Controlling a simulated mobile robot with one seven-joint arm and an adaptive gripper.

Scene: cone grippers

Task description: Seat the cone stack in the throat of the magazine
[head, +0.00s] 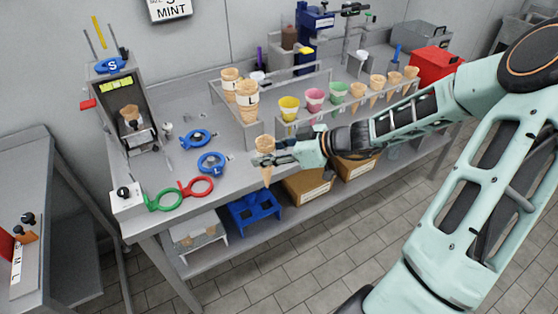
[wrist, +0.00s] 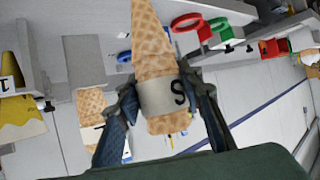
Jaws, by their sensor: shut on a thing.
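My gripper (head: 270,159) is shut on the cone stack (head: 265,146), holding it upright, tip down, in front of the counter's front edge in the head view. In the wrist view the waffle cone stack (wrist: 153,60) has a pale band marked S, and my gripper's fingers (wrist: 160,98) close on both sides of that band. The grey magazine (head: 120,97) stands at the counter's left end, with a blue S tag (head: 110,65) on top. A cone (head: 130,113) shows in its opening; how deep it sits I cannot tell. The magazine is well left of my gripper.
Blue ring tools (head: 211,162) and red (head: 197,187) and green (head: 163,201) rings lie between magazine and gripper. A rack (head: 290,127) of cones and coloured cups is behind my gripper; L-marked cone stacks (head: 247,99) stand left of it. Boxes (head: 307,187) sit below.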

